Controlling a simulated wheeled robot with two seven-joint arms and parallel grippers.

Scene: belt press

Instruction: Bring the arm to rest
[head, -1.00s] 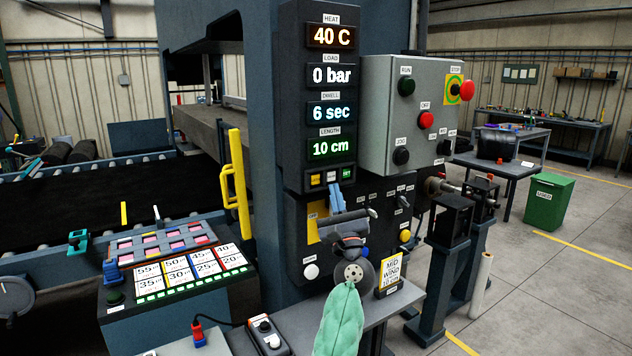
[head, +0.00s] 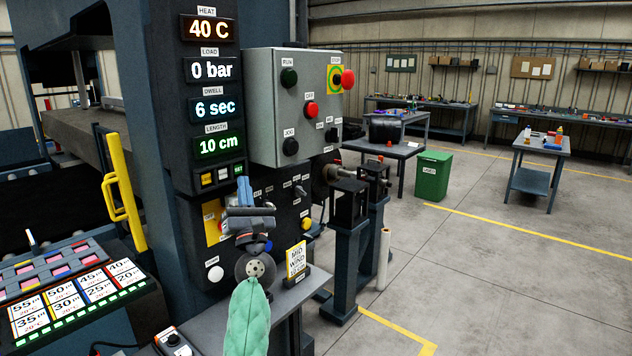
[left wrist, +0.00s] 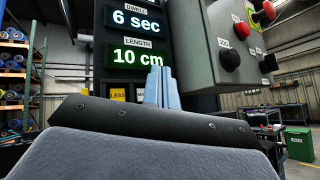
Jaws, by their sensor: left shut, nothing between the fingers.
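My left arm, in a green sleeve, rises from the bottom of the head view. My left gripper (head: 243,190) is shut and empty, its blue fingers pointing up in front of the press's black control panel. In the left wrist view the shut blue fingers (left wrist: 160,88) stand just below the display column, overlapping the row of small buttons under the length readout (left wrist: 138,57). I cannot tell whether they touch the panel. The display column (head: 212,90) reads 40 C, 0 bar, 6 sec and 10 cm. My right gripper is not in view.
A grey switch box (head: 262,110) with a red stop button (head: 348,79) juts out right of the display. A yellow handle (head: 122,190) and a card board (head: 65,300) are at left. A small sign (head: 296,260) stands near the arm. Open floor lies right, past a green bin (head: 433,175).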

